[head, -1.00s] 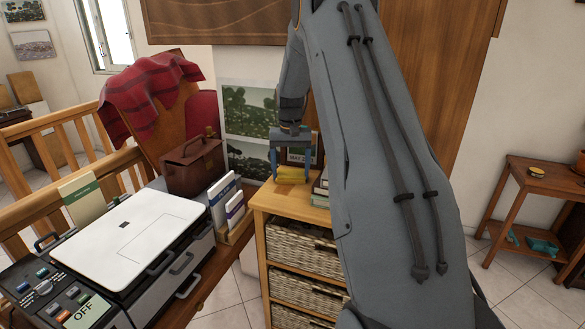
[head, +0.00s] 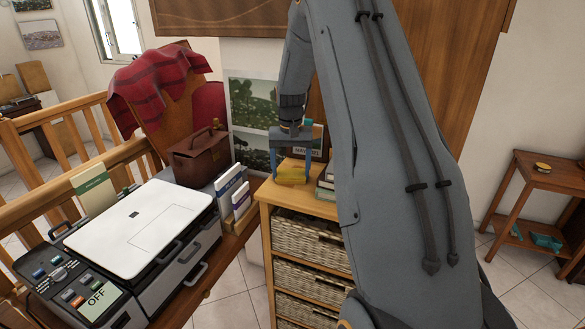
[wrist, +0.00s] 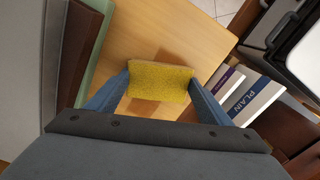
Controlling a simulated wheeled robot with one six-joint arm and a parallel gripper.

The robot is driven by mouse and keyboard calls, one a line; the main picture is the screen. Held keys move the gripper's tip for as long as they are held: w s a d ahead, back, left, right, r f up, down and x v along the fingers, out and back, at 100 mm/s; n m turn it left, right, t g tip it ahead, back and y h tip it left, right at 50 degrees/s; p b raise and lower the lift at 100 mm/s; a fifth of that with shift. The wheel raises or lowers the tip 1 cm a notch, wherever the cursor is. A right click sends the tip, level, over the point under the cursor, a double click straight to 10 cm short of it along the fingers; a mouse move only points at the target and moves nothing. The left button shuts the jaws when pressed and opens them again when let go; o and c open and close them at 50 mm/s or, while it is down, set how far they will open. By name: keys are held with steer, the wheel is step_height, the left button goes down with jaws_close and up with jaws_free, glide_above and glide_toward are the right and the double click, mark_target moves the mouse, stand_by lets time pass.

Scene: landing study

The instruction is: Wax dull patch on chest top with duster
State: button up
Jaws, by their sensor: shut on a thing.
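My gripper (head: 291,180) points down over the left part of the chest top (head: 300,204), its blue fingers shut on a yellow duster (head: 292,172). In the wrist view the duster (wrist: 159,83) is a rough yellow block spanning the gap between the fingertips (wrist: 160,92), above the bare wood of the chest top (wrist: 160,35). It is at or just above the wood; I cannot tell if it touches. No dull patch stands out; the duster and gripper cover part of the wood.
Books (head: 325,181) and a framed date sign (head: 305,152) stand on the chest top beside my gripper. A small side table (head: 545,170) stands far right.

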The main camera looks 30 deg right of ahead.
steer(key=shift+s+a+r+p, duration=0.1)
steer(key=shift+s+a+p, duration=0.4)
steer(key=shift+s+a, duration=0.3)
steer(key=shift+s+a+r+p, duration=0.1)
steer(key=shift+s+a+p, duration=0.45)
steer(key=shift+a, duration=0.45)
step_height(320, 180, up, 7)
steer(key=p, duration=0.3)
